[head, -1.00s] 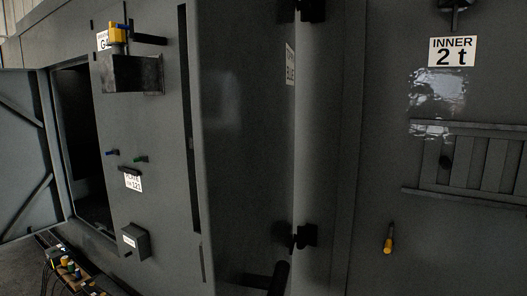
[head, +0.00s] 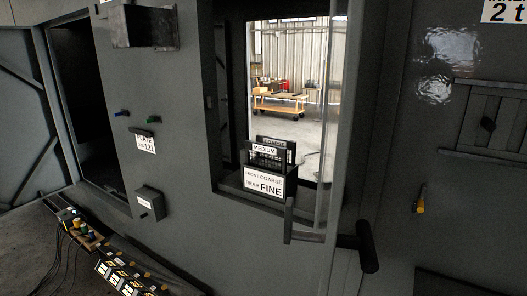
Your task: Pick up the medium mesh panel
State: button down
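A dark rack with a white sign (head: 264,184) reading "FRONT COARSE" and "REAR FINE" stands on the sill of an opening in the grey wall. Behind the sign, a dark panel with a label reading "MEDIUM" (head: 264,149) stands upright. Another label (head: 274,142), too small to read surely, shows just behind it. Dark mesh or slats show at the right of these panels; their lower parts are hidden by the sign. My gripper is not identifiable in the head view.
A thin upright edge and a dark cylindrical handle (head: 367,246) stand right of the opening. A grey box (head: 149,203) juts from the wall at left. An orange cart (head: 280,103) stands far beyond the opening.

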aim_at(268, 149)
jog(key=i+j, duration=0.25)
jog(key=i, duration=0.2)
jog(key=i+j, duration=0.3)
jog(key=i, duration=0.2)
jog(key=i+j+z, duration=0.1)
jog(key=i+j, duration=0.15)
jog(key=i, duration=0.2)
jog(key=i+j, duration=0.3)
jog(key=i, duration=0.2)
jog(key=i+j, duration=0.15)
jog(key=i, duration=0.3)
jog(key=i+j, duration=0.2)
jog(key=i, duration=0.3)
